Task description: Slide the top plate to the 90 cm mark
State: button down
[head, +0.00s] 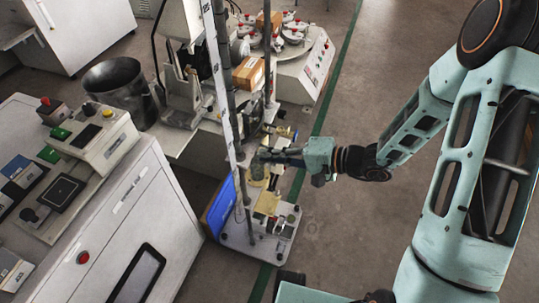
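A testing rig stands in the middle of the head view, with a pale base plate (240,238). A long pale upright strip (221,85), perhaps the scale, rises beside a dark post (231,75). Its marks are too small to read, so I cannot find the 90 cm mark. My gripper (264,157) reaches in from the right, at the middle of the rig and close to the upright parts. The fingertips are small and dark against it; I cannot tell whether they hold anything. I cannot single out the top plate; it may be hidden by my gripper.
A blue panel (221,207) stands left of the rig. A grey cabinet with controls (110,215) fills the lower left. A dark metal bucket (116,88) stands behind it. A brown box (249,73) and a machine with red-knobbed pots (300,75) stand behind. Floor is clear at right.

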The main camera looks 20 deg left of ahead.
jog(key=shift+r+p, duration=1.65)
jog(key=shift+r, duration=1.35)
jog(key=shift+r+p, duration=1.25)
jog(key=shift+r, duration=1.75)
jog(key=shift+r+p, duration=1.35)
jog(key=shift+r, duration=1.65)
jog(key=shift+r+p, duration=1.75)
jog(key=shift+r, duration=1.25)
